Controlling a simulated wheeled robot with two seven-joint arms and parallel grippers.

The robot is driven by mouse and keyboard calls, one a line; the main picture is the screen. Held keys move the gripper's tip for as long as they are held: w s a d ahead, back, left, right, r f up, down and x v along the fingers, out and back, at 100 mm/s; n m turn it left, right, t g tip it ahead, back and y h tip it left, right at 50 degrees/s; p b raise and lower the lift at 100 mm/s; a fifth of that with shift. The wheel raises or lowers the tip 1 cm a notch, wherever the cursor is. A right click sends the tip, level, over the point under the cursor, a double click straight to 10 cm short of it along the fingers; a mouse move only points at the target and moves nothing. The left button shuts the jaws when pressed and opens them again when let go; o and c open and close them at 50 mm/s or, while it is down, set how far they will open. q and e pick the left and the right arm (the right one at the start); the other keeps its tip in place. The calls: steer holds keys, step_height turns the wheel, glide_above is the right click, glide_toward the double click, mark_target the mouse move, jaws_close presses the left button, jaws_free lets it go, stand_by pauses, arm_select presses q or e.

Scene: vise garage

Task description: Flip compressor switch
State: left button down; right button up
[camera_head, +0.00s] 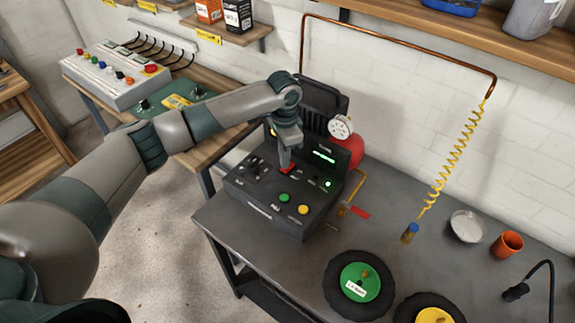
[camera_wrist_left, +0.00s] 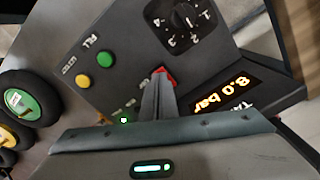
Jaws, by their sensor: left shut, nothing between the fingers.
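The compressor's dark control box (camera_head: 262,208) stands on the grey bench. Its red switch (camera_head: 288,169) is on the top panel, partly hidden by my gripper. My left gripper (camera_head: 285,161) points down with its fingers together and empty, its tips at the switch. In the left wrist view, the closed fingers (camera_wrist_left: 158,98) reach the edge of the red switch (camera_wrist_left: 168,75); I cannot tell whether they press on it. A small green light (camera_wrist_left: 124,120) glows beside the fingers. The display (camera_wrist_left: 222,103) reads 8.0 bar. My right gripper is not in view.
Green (camera_head: 284,197) and yellow (camera_head: 303,209) buttons sit on the panel near the switch, and a numbered black dial (camera_wrist_left: 185,20) is close by. A pressure gauge (camera_head: 340,127) stands behind. Wheels (camera_head: 358,286) lie at the front; a coiled yellow hose (camera_head: 448,165) hangs right.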

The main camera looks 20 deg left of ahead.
arm_select(q)
steer(key=shift+s+f, duration=0.1)
steer(key=shift+f, duration=0.7)
stand_by(0.5)
steer(key=shift+r+p, duration=3.5)
steer(key=shift+p, duration=0.2)
steer(key=shift+f, duration=0.1)
